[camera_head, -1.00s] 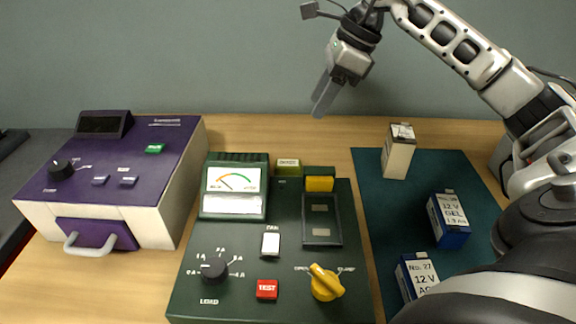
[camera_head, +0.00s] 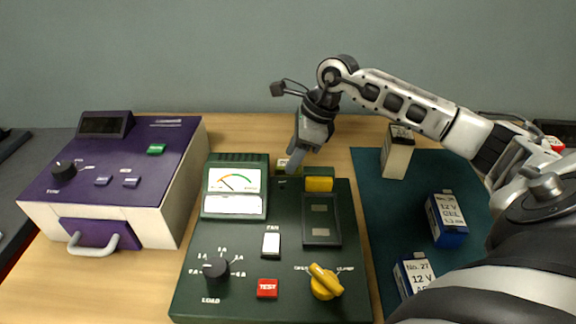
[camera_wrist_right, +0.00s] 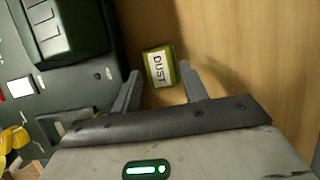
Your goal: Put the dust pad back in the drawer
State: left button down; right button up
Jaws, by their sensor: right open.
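The dust pad (camera_wrist_right: 159,67) is a small yellow-green block with a white "DUST" label, lying on the wooden table just behind the green tester. In the head view the dust pad (camera_head: 283,164) is partly hidden behind my right gripper (camera_head: 291,166). In the right wrist view my right gripper (camera_wrist_right: 160,82) is open, with its fingers on either side of the near end of the pad; I cannot tell whether they touch it. The purple cabinet at left has a shut drawer (camera_head: 75,228) with a light grey handle. My left gripper is not in view.
The green tester (camera_head: 190,285) with dial, meter and yellow knob fills the middle. A teal mat (camera_head: 372,215) at right holds a white battery (camera_head: 397,158) and two blue batteries (camera_head: 447,218) (camera_head: 415,275). Bare table (camera_head: 120,285) lies in front of the purple cabinet.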

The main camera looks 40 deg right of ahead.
jog(key=shift+x, duration=0.9)
jog(key=c, duration=0.8)
jog(key=shift+r, duration=0.15)
